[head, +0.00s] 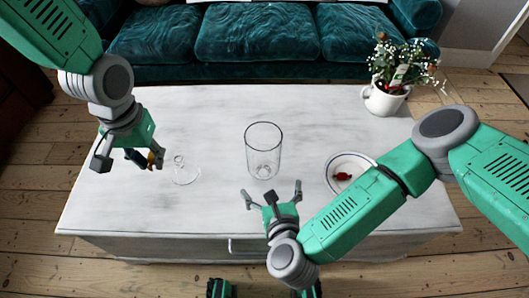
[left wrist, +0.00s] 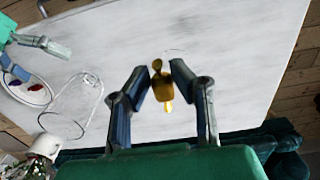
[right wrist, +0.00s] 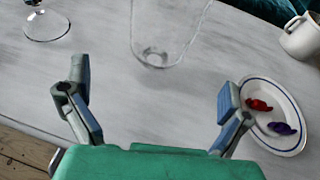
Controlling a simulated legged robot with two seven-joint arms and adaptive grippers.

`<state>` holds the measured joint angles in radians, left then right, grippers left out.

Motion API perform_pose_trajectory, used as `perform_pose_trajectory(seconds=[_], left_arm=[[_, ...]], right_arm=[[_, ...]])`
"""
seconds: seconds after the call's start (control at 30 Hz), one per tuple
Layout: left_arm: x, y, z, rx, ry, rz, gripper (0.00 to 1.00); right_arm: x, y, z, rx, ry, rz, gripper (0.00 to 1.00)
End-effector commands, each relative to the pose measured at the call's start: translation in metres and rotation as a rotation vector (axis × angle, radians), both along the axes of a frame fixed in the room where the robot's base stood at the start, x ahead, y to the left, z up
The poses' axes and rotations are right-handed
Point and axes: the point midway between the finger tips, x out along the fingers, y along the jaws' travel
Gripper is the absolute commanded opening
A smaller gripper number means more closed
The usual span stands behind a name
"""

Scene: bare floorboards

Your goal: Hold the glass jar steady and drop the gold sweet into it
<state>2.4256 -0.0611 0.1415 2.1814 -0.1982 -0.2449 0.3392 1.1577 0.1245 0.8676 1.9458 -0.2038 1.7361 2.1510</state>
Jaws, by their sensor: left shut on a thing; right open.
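The clear glass jar (head: 263,152) stands upright and open-topped near the middle of the white table; no sweet shows in it. My left gripper (head: 136,159) is shut on the gold sweet (left wrist: 163,90), holding it above the left part of the table, left of the jar. The gold sweet is partly hidden in the head view (head: 156,157). My right gripper (head: 273,194) is open and empty, in front of the jar on the near side. In the right wrist view the jar's base (right wrist: 152,58) shows beyond and between the open fingers, apart from them.
A blue-rimmed white plate (right wrist: 262,83) right of the jar holds a red sweet (right wrist: 259,105) and a purple sweet (right wrist: 282,128); my right arm passes close. A glass lid (head: 184,175) lies left of the jar. A white flower mug (head: 385,100) stands at the back right.

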Motion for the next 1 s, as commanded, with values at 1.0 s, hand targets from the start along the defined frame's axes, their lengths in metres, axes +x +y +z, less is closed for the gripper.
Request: perform_pose_trajectory(seconds=[1.0], left_arm=[[-0.001,0.000,-0.070,0.000,0.000,0.000,0.08]], right_arm=[[0.106,0.019,-0.045,0.001,0.004,0.001,1.00]])
